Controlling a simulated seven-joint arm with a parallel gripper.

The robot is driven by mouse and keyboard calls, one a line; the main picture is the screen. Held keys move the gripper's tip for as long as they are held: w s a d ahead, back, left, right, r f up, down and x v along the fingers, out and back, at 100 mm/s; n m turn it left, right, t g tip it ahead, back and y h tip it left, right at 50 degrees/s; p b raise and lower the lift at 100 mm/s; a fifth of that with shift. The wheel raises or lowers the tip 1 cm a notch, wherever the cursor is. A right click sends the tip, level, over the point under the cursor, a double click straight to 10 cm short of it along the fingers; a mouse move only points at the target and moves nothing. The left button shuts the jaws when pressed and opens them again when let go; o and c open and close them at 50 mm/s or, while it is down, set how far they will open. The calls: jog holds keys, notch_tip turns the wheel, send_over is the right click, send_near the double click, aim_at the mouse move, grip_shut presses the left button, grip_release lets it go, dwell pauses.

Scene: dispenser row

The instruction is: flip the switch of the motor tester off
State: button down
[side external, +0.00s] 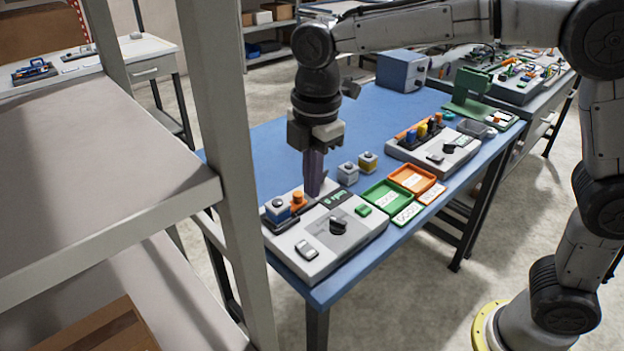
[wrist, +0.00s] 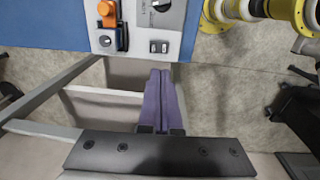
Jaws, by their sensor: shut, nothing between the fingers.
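The nearest grey box, which looks like the motor tester (side external: 318,268), sits at the near end of the blue table. Its small rocker switch (side external: 306,249) is on the front left of the top face, beside a black dial (side external: 338,226). The switch also shows in the wrist view (wrist: 159,47); which way it is tipped is too small to tell. My gripper (side external: 313,193) is shut and empty, its purple fingers pointing down over the box's back part. In the wrist view the fingertips (wrist: 161,71) appear just below the switch, apart from it.
An orange knob (side external: 298,197) and a blue block (side external: 277,207) stand at the box's left. Green (side external: 384,208) and orange (side external: 428,190) trays, two small cubes and another grey device (side external: 460,155) lie to the right. A shelf post (side external: 228,130) stands at the left.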

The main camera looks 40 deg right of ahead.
aim_at(303, 245)
jog(key=shift+a+r+t, duration=0.15)
jog(key=shift+a+t, duration=0.05)
jog(key=shift+t, duration=0.3)
jog(key=f, duration=0.4)
jog(key=w+f, duration=0.1)
jog(key=f, duration=0.4)
jog(key=w+f, duration=0.1)
jog(key=f, duration=0.4)
